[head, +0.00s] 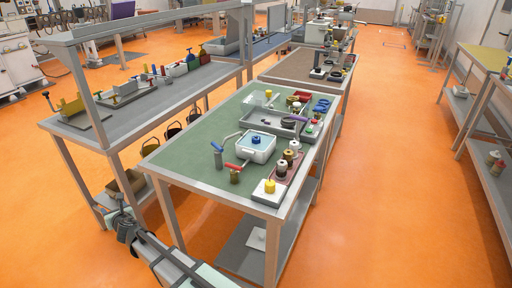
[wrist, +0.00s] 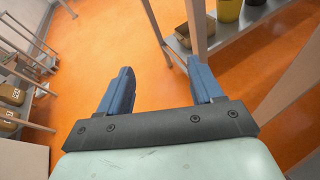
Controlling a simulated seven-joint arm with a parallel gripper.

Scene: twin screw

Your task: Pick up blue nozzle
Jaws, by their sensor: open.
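A small blue piece (head: 256,139), possibly the blue nozzle, sits in a white square tub (head: 262,153) on the green-topped table. A blue-handled piece (head: 216,148) stands left of the tub, and blue ring-like pieces (head: 321,105) lie at the table's far right; I cannot tell for sure which is the nozzle. My gripper (wrist: 160,63) is open and empty in the wrist view, its two blue fingers apart over the orange floor. In the head view my arm is at the bottom left, off the table's front left and well apart from these pieces.
The green-topped table (head: 186,157) also bears a grey tray (head: 258,119), a red-handled valve (head: 233,168), several spools and a white block with a yellow top (head: 269,192). A grey shelved bench (head: 150,105) stands left. A table leg (wrist: 196,25) is near my gripper.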

